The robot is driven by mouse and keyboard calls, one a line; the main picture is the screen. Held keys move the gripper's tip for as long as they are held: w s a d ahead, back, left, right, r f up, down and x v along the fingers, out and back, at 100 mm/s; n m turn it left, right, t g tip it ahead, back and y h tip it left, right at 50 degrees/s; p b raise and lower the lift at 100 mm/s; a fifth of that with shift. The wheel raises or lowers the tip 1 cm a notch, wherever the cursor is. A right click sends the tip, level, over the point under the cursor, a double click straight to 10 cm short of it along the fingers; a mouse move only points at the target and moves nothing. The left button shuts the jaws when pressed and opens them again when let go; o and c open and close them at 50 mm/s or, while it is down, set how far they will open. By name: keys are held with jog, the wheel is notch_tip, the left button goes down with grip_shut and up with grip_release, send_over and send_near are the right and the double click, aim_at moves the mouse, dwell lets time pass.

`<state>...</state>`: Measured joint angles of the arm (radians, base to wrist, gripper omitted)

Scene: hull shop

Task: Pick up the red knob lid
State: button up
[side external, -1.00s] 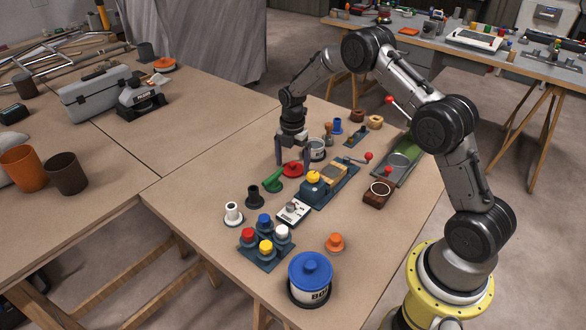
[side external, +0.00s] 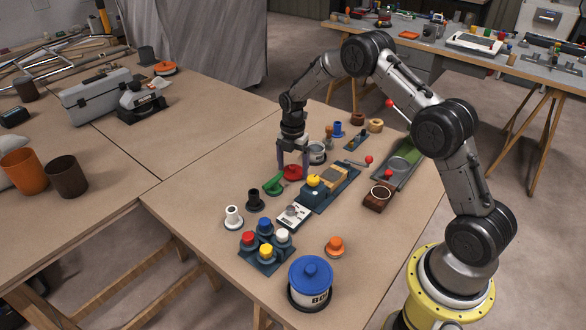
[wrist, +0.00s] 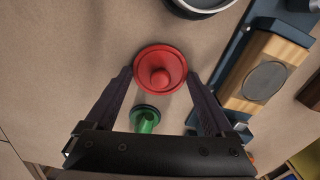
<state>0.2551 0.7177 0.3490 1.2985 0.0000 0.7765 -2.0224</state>
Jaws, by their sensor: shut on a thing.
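The red knob lid (side external: 291,173) is a round red disc with a raised knob, beyond a green horn-shaped piece (side external: 272,185) on the bench. In the wrist view the lid (wrist: 160,72) sits between my fingertips, knob toward the camera. My gripper (side external: 293,170) points down over the lid and is shut on its rim, one finger at each side; it also shows in the wrist view (wrist: 160,75). The lid looks level and at or very near the bench top; I cannot tell if there is a gap under it.
A grey open tin (side external: 317,152) stands close behind the lid. A blue fixture with a wooden block (side external: 335,176) lies to the right. A black spool (side external: 255,198) and a white spool (side external: 234,215) stand nearer. The bench left of the lid is clear.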

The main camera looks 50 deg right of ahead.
jog(key=shift+r, duration=0.4)
notch_tip(320, 180, up, 2)
jog(key=shift+r, duration=0.1)
jog(key=s+a+r, duration=0.4)
jog(key=s+r, duration=0.6)
jog(key=s, duration=0.4)
jog(key=w+d+r, duration=0.1)
jog(key=w+d, duration=1.1)
jog(key=w, duration=0.1)
jog(key=shift+w+d+f, duration=0.1)
jog(key=shift+d+f, duration=0.3)
jog(key=shift+f, duration=1.1)
jog(key=shift+w+d+f, duration=0.1)
jog(key=shift+d+f, duration=0.35)
jog(key=shift+f, duration=1)
jog(key=shift+w+d+f, duration=0.1)
jog(key=shift+d+f, duration=0.3)
jog(key=shift+f, duration=1.1)
jog(key=shift+f, duration=0.2)
